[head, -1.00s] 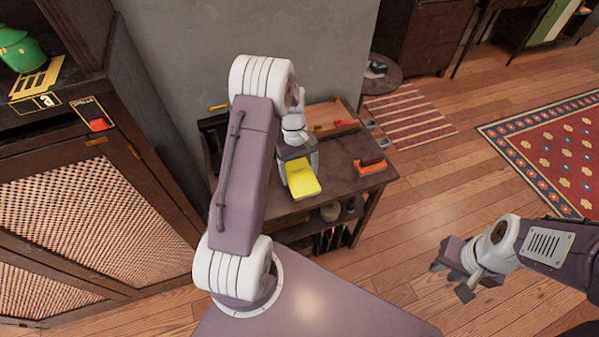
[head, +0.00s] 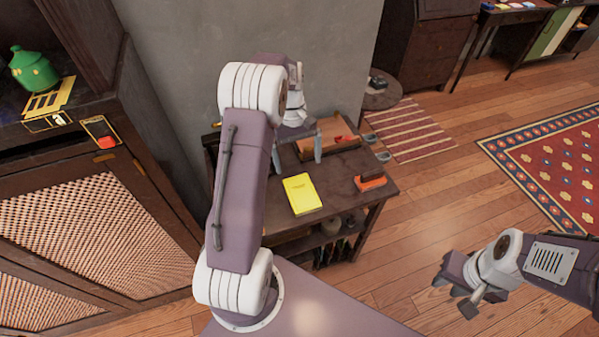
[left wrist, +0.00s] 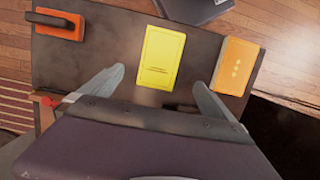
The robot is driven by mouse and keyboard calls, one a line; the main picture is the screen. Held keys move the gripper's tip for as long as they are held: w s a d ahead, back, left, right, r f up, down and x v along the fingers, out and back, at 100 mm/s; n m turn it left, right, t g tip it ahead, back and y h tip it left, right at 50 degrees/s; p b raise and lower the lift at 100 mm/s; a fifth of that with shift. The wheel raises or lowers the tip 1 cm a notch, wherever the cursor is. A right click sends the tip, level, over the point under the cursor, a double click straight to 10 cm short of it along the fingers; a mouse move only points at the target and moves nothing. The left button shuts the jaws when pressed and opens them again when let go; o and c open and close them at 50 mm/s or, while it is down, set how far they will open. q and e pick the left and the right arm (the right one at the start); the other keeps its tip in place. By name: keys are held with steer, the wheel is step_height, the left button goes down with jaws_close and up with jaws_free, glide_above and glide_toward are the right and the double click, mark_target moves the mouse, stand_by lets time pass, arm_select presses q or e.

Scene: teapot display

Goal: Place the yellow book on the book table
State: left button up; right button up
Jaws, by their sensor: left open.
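The yellow book (head: 301,194) lies flat on the dark wooden table (head: 340,205), near its front edge. It also shows in the left wrist view (left wrist: 161,58), lying between the lines of the two fingers. My left gripper (head: 297,154) is open and empty, behind the book and apart from it. Its two fingers show spread in the left wrist view (left wrist: 171,75). My right gripper (head: 457,290) hangs over the floor at the right, far from the book. Its jaw opening is not clear.
An orange book (left wrist: 237,65) lies beside the yellow one in the left wrist view. A wooden tray (head: 325,139) stands at the table's back. A cabinet (head: 85,215) with a green pot (head: 33,70) is at left.

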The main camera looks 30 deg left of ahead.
arm_select(q)
steer(key=s+d+m+t+y, duration=0.2)
steer(key=s+d+m, duration=0.7)
steer(key=s, duration=0.5)
steer(key=shift+s+d+m+t, duration=0.25)
steer(key=shift+d+t, duration=0.25)
steer(key=shift+d, duration=0.3)
step_height(320, 180, up, 4)
steer(key=p, duration=0.4)
steer(key=shift+r, duration=0.15)
